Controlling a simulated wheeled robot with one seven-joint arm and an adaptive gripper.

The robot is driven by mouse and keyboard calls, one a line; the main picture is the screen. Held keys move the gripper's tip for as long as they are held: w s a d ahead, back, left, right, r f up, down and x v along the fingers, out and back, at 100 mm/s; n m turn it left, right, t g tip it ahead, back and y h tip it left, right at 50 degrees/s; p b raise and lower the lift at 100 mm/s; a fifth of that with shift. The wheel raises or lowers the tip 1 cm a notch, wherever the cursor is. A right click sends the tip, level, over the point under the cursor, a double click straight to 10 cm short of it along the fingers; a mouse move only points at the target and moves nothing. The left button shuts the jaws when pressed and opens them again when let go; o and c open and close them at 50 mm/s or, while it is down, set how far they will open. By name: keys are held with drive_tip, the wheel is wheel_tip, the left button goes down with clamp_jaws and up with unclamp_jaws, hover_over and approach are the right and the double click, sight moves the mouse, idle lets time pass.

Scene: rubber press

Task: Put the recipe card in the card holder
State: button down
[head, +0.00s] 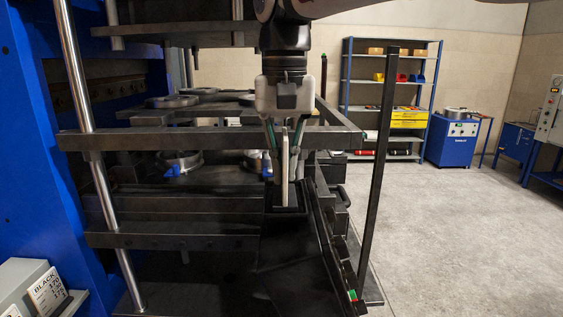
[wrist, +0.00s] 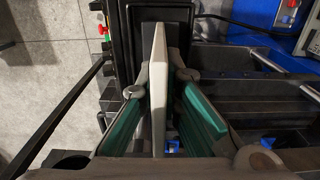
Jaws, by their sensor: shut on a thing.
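My gripper (head: 284,172) points down in front of the press and is shut on a thin pale slab (head: 285,180). The slab is upright and edge-on. In the wrist view the pale slab (wrist: 158,90) is between the green finger pads. Its face is hidden, so I cannot tell whether it is a card. Its lower end is at a black box-like tray (head: 288,227); I cannot tell whether it touches. A white printed card (head: 47,291) reading "BLACK" leans at a grey box (head: 20,280) at lower left, away from my gripper. I cannot tell which thing is the card holder.
A dark horizontal bar (head: 110,140) of the press crosses near my gripper. A dark upright post (head: 375,170) stands to its right. Round metal parts (head: 180,163) lie on the press shelves. A blue shelf rack (head: 390,90) is at the back. The floor at right is clear.

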drive_tip(key=shift+f, duration=0.15)
drive_tip(key=c, duration=1.8)
unclamp_jaws()
wheel_tip(320, 180, up, 12)
drive_tip(key=shift+r+b, duration=0.15)
drive_tip(key=shift+b, duration=0.55)
